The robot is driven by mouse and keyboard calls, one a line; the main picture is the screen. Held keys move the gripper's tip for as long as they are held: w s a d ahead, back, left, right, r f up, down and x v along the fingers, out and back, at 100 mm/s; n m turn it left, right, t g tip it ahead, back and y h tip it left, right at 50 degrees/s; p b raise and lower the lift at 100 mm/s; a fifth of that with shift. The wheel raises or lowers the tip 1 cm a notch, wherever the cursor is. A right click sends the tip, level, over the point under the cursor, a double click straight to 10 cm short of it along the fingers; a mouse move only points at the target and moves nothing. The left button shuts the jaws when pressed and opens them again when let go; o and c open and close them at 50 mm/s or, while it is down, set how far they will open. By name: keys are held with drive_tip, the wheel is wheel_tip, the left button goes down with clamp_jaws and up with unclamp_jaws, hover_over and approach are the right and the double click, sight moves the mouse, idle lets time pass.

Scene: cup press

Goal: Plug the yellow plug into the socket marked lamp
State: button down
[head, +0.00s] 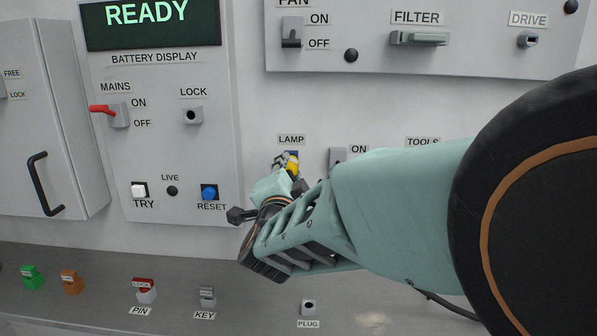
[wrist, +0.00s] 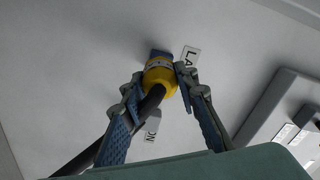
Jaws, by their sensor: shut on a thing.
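The yellow plug (head: 292,163) is up against the wall panel just under the LAMP label (head: 291,140) in the head view. My gripper (head: 287,164) is shut on the plug. In the wrist view the yellow plug (wrist: 160,77) sits between the two fingertips, its dark cable (wrist: 150,103) running back toward the lower left. The blue lamp socket (wrist: 160,53) shows as a small edge right behind the plug, next to the LAMP label. The plug hides most of the socket, and I cannot tell how deep the plug is in it.
An ON switch (head: 338,157) is close to the right of the lamp socket, partly behind my arm. The TRY button (head: 139,190) and blue RESET button (head: 209,192) are on the left panel. The shelf below holds a PLUG holder (head: 309,306), a key (head: 207,296) and coloured blocks (head: 71,281).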

drive_tip(key=shift+w+b, duration=0.55)
drive_tip(key=shift+w, duration=0.85)
drive_tip(key=c, duration=1.4)
unclamp_jaws()
drive_tip(key=shift+c, duration=0.2)
drive_tip(key=shift+s, duration=0.1)
